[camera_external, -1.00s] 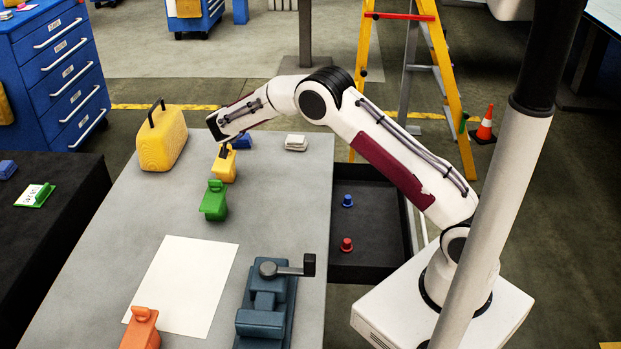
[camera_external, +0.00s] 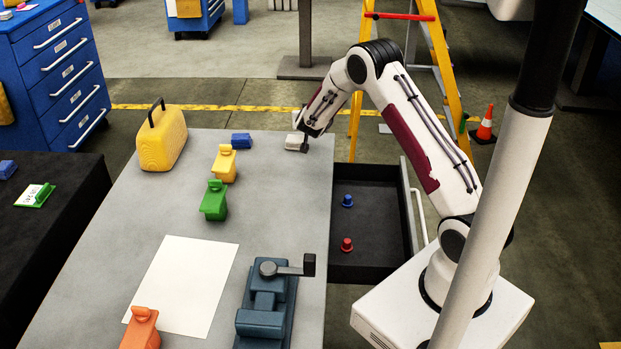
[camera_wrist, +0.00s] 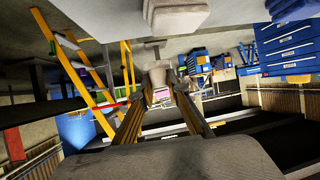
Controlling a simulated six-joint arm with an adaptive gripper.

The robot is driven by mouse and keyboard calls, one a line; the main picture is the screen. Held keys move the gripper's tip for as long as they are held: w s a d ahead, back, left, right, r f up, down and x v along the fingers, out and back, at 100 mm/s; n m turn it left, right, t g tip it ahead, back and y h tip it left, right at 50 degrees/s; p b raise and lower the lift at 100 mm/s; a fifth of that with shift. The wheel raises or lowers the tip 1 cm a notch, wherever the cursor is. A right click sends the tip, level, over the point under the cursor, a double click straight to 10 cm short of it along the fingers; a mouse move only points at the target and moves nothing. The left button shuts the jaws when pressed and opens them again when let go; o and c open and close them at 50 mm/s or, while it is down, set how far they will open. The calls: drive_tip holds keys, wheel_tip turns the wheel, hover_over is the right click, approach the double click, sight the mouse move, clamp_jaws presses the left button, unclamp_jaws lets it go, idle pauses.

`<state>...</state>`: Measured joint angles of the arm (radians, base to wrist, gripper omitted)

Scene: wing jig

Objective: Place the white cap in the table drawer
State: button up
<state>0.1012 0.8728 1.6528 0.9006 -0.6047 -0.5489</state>
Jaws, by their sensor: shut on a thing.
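The white cap (camera_wrist: 157,75) shows in the wrist view as a small pale piece between my fingertips. My gripper (camera_wrist: 160,86) is shut on it. The table drawer (camera_external: 372,222) is open at the table's right side, nearer the camera than my gripper. A blue cap (camera_external: 347,201) and a red cap (camera_external: 346,245) stand apart inside it.
A blue block (camera_external: 241,140), yellow clamp (camera_external: 224,165), green clamp (camera_external: 214,203) and yellow case (camera_external: 161,140) stand farther left. A vise (camera_external: 264,310) is near the front. The drawer has bare floor around its caps.

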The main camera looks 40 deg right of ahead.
sight(338, 225)
drive_tip(key=s+d+f+n, duration=0.1)
drive_tip(key=s+d+f, duration=0.25)
drive_tip(key=s, duration=0.25)
drive_tip(key=s+d+f+y, duration=0.1)
drive_tip(key=s+d+f, duration=0.25)
drive_tip(key=s, duration=0.25)
drive_tip(key=s+d+f+n, duration=0.1)
drive_tip(key=s+d+f, duration=0.25)
drive_tip(key=s, duration=0.25)
drive_tip(key=s+a+f+n+y, duration=0.1)
drive_tip(key=a, duration=0.1)
drive_tip(key=s+a+f+n+t+y, duration=0.1)
drive_tip(key=a+y, duration=0.1)
drive_tip(key=a, duration=0.1)
drive_tip(key=s+a+f+n+t+y, duration=0.1)
drive_tip(key=s+a+f, duration=0.1)
drive_tip(key=a, duration=0.1)
drive_tip(key=shift+s+y, duration=0.1)
drive_tip(key=shift+y, duration=0.2)
drive_tip(key=s+a+n+y, duration=0.1)
drive_tip(key=a, duration=0.3)
drive_tip(key=s+a+n+y, duration=0.1)
drive_tip(key=s+a, duration=0.1)
drive_tip(key=a, duration=0.2)
drive_tip(key=s+a+n+y, duration=0.1)
drive_tip(key=a+n+y, duration=0.1)
drive_tip(key=a, duration=0.2)
drive_tip(key=shift+s+f, duration=0.2)
drive_tip(key=shift+f, duration=0.1)
drive_tip(key=shift+f, duration=0.2)
